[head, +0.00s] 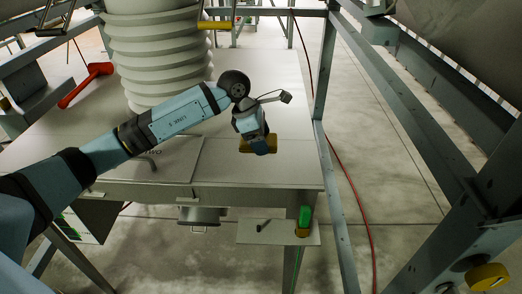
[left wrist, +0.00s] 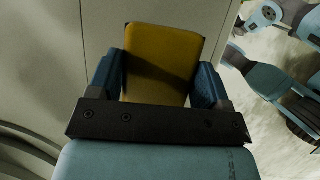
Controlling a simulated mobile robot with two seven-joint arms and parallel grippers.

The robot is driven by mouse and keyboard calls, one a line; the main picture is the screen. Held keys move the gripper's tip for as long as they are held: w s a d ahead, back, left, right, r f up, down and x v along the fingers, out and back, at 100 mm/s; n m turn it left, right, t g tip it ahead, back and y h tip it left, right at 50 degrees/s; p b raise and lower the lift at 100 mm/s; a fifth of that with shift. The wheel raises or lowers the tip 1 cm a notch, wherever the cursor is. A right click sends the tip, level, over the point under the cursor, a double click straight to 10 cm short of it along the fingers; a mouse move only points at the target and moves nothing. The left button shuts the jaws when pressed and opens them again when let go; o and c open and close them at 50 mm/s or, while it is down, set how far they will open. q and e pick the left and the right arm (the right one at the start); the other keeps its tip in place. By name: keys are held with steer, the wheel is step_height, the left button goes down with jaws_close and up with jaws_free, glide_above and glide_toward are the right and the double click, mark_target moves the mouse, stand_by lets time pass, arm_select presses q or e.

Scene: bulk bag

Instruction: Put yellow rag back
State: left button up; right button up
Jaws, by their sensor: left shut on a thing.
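The yellow rag (head: 246,149) shows as a small folded yellow block at my left gripper (head: 259,146) in the head view, over the right part of the grey table top. In the left wrist view the yellow rag (left wrist: 162,62) sits between the two blue fingers of my left gripper (left wrist: 160,82), which are shut on it. Whether the rag touches the table top is hard to tell. My right gripper is not seen in the head view.
A ribbed white bellows (head: 158,55) stands on the grey table (head: 290,165). A red-handled tool (head: 88,84) lies at the left. A small lower shelf (head: 265,234) holds a green-and-yellow bottle (head: 304,220) and a small dark object. Grey frame posts stand at the right.

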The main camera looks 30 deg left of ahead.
mark_target(261, 161)
arm_select(q)
step_height(261, 161, down, 5)
steer(key=shift+f+p, duration=0.1)
steer(key=shift+p, duration=0.2)
steer(key=shift+f+b, duration=0.2)
steer(key=shift+b, duration=0.1)
steer(key=o, duration=0.8)
steer(key=shift+a+r, duration=0.1)
steer(key=shift+r, duration=0.35)
steer(key=b+v, duration=0.1)
steer(key=v, duration=1)
steer(key=shift+r+b, duration=0.3)
steer(key=shift+b, duration=0.05)
